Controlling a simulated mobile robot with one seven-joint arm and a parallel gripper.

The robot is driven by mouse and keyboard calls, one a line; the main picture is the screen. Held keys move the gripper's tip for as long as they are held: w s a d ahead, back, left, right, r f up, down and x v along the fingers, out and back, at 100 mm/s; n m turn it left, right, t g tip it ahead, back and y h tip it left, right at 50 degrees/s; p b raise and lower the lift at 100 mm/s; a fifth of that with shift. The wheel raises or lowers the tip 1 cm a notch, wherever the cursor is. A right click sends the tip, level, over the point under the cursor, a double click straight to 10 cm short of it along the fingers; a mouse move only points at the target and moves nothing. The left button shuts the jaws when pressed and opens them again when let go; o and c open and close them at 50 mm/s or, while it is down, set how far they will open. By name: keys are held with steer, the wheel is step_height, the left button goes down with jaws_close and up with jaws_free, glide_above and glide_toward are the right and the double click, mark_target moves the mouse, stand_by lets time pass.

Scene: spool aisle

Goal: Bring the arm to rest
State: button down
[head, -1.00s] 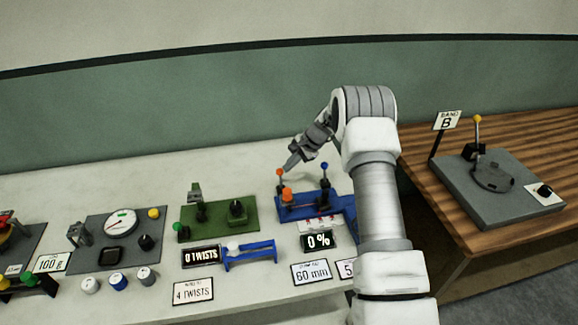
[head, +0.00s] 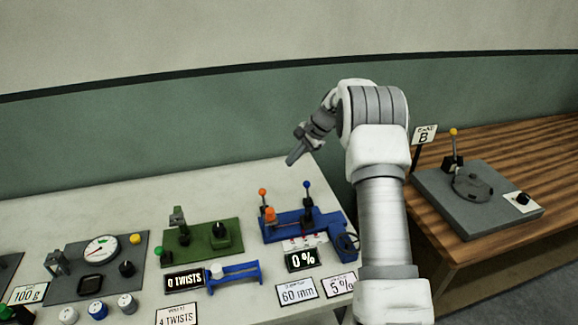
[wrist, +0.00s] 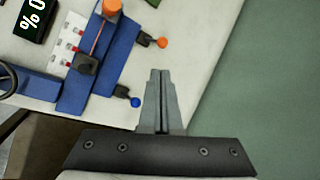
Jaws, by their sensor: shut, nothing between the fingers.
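My gripper (head: 291,160) is at the end of my raised arm, above the back edge of the white table. In the wrist view my gripper (wrist: 159,73) points over the table edge, with its fingers together and nothing between them. The blue device (head: 281,228) with an orange-knobbed lever and a blue-knobbed lever stands on the table below and in front of it. In the wrist view the blue device (wrist: 98,85) lies left of the fingers. The gripper looks apart from it.
On the white table (head: 140,203) are a green device (head: 200,242), a grey scale plate (head: 70,272), a "0%" display (head: 303,260) and several cards. A wooden table (head: 480,150) at right carries a grey plate device (head: 450,210) and a "B" sign (head: 424,136). A green wall (head: 150,140) stands behind.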

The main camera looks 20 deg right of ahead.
steer(key=s+a+r+n+h, duration=0.1)
steer(key=s+a+r+n, duration=0.2)
steer(key=s+r, duration=0.7)
steer(key=s+a+r+n+h, duration=0.2)
steer(key=s+a+r+n, duration=0.2)
steer(key=s+r, duration=0.6)
steer(key=s+f+n+t+h, duration=0.1)
steer(key=s+n, duration=0.4)
steer(key=s, duration=1.8)
steer(key=shift+s+f+n+t+h, duration=0.2)
steer(key=shift+n+t+h, duration=0.2)
steer(key=shift+t+h, duration=0.3)
